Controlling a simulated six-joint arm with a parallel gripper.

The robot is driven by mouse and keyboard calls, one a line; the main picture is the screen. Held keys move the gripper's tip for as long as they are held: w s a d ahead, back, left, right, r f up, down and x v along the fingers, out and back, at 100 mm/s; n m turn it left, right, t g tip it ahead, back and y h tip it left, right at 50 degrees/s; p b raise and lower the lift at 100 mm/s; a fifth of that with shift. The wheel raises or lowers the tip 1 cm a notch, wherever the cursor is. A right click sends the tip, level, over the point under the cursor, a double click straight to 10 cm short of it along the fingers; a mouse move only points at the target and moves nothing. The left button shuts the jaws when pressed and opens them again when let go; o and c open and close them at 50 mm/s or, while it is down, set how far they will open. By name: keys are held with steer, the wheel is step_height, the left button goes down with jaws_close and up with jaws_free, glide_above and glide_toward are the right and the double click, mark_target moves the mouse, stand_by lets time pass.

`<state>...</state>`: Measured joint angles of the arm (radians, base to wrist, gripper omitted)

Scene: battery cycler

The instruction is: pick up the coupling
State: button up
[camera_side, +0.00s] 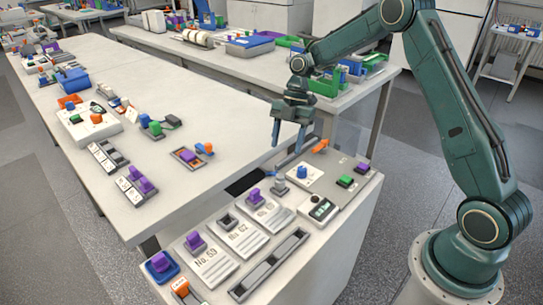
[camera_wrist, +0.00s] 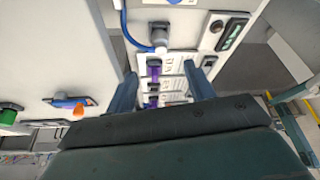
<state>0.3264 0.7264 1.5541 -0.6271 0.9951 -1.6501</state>
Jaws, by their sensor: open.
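A small grey upright piece (camera_side: 279,186), which looks like the coupling, stands on the back left part of the front bench, though I cannot be sure of its identity. In the wrist view a grey piece (camera_wrist: 158,33) with a blue cable (camera_wrist: 127,32) beside it appears beyond my fingertips and seems to be the same part. My gripper (camera_side: 288,142) is open and empty, pointing down in the air above the back of the bench. In the wrist view the two fingers of my gripper (camera_wrist: 164,86) are apart, with purple blocks (camera_wrist: 153,74) visible between them.
A white plate with a blue knob (camera_side: 302,172) and a small display unit (camera_side: 322,209) stand close by the grey piece. Purple-topped holders (camera_side: 254,196) and labelled white plates (camera_side: 213,265) fill the front bench.

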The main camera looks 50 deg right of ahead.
mark_target(281, 175)
steer(key=shift+x, duration=3.05)
steer(key=shift+f, duration=0.1)
steer(key=shift+x, duration=2.5)
steer(key=shift+s, duration=0.1)
steer(key=c, duration=1.1)
step_height(281, 175, up, 20)
steer(key=shift+r, duration=0.1)
